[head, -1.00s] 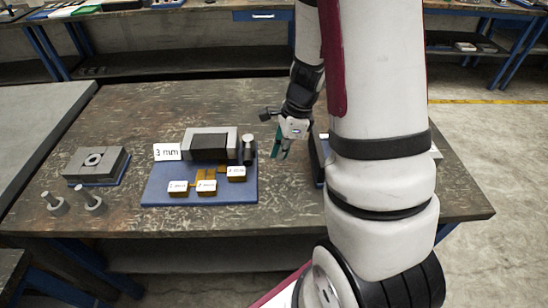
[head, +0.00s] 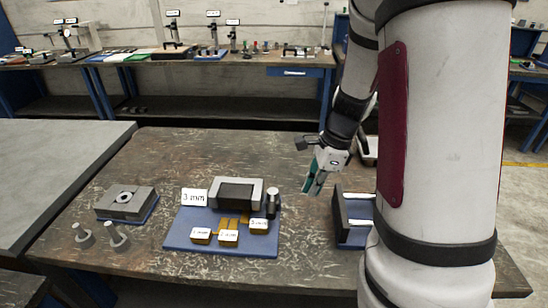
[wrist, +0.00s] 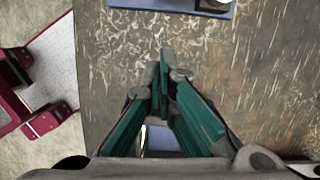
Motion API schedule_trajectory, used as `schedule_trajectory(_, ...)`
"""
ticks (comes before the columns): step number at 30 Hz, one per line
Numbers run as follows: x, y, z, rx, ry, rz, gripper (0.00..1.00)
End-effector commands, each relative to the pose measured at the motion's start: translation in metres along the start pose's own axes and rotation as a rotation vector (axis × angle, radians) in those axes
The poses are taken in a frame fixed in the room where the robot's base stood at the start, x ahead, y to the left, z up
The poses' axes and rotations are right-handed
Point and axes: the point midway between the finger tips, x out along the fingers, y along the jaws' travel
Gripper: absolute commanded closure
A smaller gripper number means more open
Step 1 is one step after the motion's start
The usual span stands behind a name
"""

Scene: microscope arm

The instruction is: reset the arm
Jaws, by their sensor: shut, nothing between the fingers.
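My arm fills the right side of the head view and hides part of the bench there. My gripper (head: 312,189) hangs over the worn dark bench (head: 310,262), between the blue tray (head: 180,236) and a dark block on a blue base (head: 346,215). Its teal fingers point down, clear of both as far as I can tell. In the wrist view my gripper (wrist: 164,62) has its fingertips together with nothing between them.
The blue tray carries a grey block (head: 250,187), a "3 mm" card (head: 194,197) and gold pieces (head: 228,238) with labels. A grey fixture (head: 127,201) and two pegs (head: 83,236) stand at left. A back bench (head: 200,62) holds several stands.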

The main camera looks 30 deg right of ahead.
Motion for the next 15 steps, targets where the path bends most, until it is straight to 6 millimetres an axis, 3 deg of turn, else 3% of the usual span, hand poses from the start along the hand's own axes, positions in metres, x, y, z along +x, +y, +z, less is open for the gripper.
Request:
schedule_trajectory(8, -0.007, 0.004, 0.009, -0.061, -0.006, -0.005, 1.0)
schedule_trajectory(11, -0.023, 0.015, 0.028, -0.202, -0.016, -0.019, 1.0)
schedule_trajectory(15, -0.055, 0.043, 0.062, -0.513, -0.021, -0.048, 1.0)
